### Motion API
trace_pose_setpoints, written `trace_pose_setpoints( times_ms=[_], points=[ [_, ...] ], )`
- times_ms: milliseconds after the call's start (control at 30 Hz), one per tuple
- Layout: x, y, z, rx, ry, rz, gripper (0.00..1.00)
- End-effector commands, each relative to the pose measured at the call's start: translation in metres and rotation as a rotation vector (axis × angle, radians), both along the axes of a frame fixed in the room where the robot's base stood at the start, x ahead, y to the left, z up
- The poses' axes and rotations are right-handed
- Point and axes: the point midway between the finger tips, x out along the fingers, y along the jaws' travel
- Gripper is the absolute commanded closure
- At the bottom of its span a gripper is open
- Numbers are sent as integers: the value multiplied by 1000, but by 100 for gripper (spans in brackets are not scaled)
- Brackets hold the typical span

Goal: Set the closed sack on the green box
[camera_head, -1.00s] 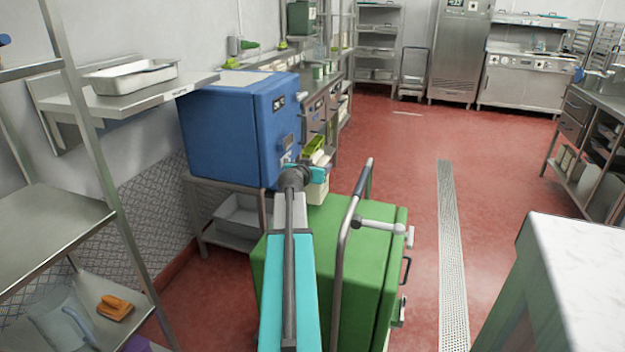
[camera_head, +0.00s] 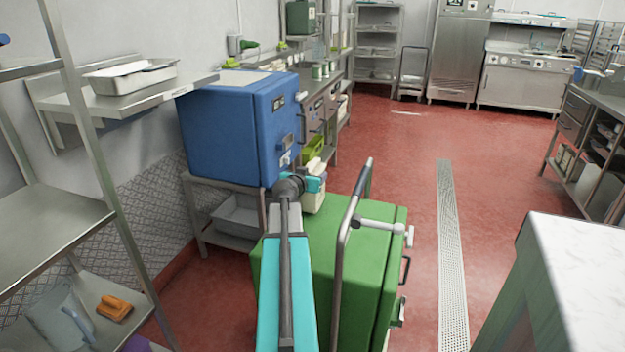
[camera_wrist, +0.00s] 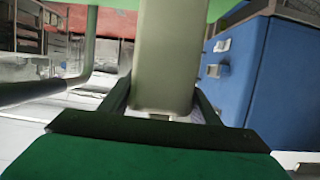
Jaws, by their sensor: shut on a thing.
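The closed sack (camera_head: 315,198) is a pale cream upright block, seen just past the end of my arm in the head view. My gripper (camera_head: 308,184) is shut on it, and my wrist hides its left side. The sack fills the middle of the wrist view (camera_wrist: 165,50), between the two dark fingers of my gripper (camera_wrist: 160,103). The green box (camera_head: 375,245) stands on the floor below, partly behind my arm. The sack shows at the far edge of the box's top. I cannot tell whether it touches the top.
A bent metal rail (camera_head: 341,255) rises over the green box, right of my arm. A blue box (camera_head: 230,135) stands on a metal stand close left of the sack. A marble-topped counter (camera_head: 585,265) is at the right. Red floor lies open beyond.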

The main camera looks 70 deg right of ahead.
Motion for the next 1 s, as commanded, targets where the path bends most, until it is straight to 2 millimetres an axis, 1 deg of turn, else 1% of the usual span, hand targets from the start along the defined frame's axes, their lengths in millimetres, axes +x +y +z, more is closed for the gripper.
trace_pose_setpoints(
  times_ms=[100, 200, 733, 767, 800, 867, 1000],
  points=[
    [1, 0, -9, -3, 1, 2, 97],
    [1, 0, -13, -4, 1, 2, 97],
    [2, 0, -17, -4, 1, 3, 97],
    [1, 0, -18, -1, 1, 1, 40],
    [1, 0, -18, -1, 0, 2, 34],
    [1, 0, -18, -1, 0, 2, 25],
    [1, 0, -18, -1, 0, 2, 25]
  ],
)
